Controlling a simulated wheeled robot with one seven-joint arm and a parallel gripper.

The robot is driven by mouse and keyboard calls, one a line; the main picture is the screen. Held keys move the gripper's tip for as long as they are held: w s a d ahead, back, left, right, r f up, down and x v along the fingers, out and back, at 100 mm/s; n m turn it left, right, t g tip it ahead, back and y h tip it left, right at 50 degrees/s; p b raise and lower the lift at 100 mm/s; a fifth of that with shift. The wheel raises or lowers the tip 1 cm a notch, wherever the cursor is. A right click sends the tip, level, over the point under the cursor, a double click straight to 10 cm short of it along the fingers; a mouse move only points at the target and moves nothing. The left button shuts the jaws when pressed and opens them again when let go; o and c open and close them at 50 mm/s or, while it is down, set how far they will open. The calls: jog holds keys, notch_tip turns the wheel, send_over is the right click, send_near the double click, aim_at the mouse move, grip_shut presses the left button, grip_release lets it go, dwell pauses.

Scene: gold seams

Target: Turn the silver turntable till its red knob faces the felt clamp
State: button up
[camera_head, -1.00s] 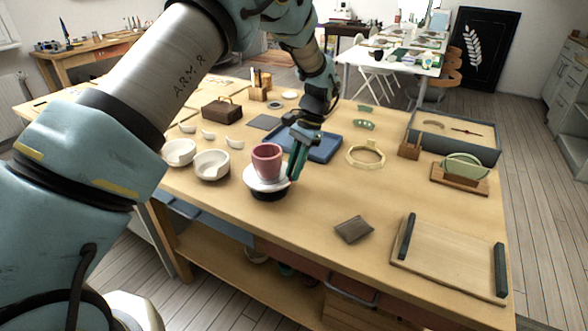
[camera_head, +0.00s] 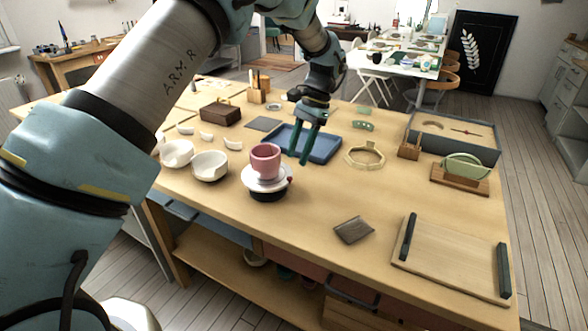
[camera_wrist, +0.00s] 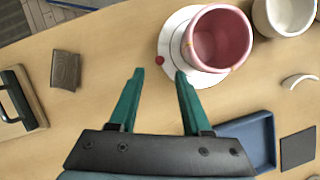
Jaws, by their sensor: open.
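The silver turntable (camera_head: 253,184) stands on a dark base near the table's front edge, with a pink cup (camera_head: 265,161) on it. Its red knob (camera_head: 290,180) sticks out at the right of the rim in the head view. In the wrist view the knob (camera_wrist: 187,60) is at the turntable's (camera_wrist: 170,40) lower left, close to my right fingertip in the picture. A wooden board with two dark bars (camera_head: 455,255), seemingly the felt clamp, lies at the front right; the knob points roughly to that side. My gripper (camera_head: 299,158) is open and empty, above and behind the turntable.
A blue tray (camera_head: 322,147) lies behind my gripper. White bowls (camera_head: 209,166) stand left of the turntable. A dark pouch (camera_head: 353,230) lies between turntable and board. A cream ring (camera_head: 365,155) and a green bowl on a stand (camera_head: 466,166) are to the right.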

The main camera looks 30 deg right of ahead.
jog(key=shift+b+v, duration=0.45)
jog(key=shift+v, duration=2.35)
jog(key=w+a+r+n+h, duration=0.1)
jog(key=w+a+n, duration=0.25)
jog(key=a, duration=0.65)
jog(key=w+a+n+h, duration=0.25)
jog(key=w+a, duration=0.25)
jog(key=a, duration=0.6)
jog(key=s+a+n+t, duration=0.1)
jog(key=s+a+n, duration=0.3)
jog(key=a, duration=0.8)
jog(key=s+a+f+n+t+h, duration=0.1)
jog(key=s+a+n, duration=0.4)
jog(key=a, duration=0.8)
jog(key=shift+s+f, duration=0.25)
jog(key=shift+s, duration=0.7)
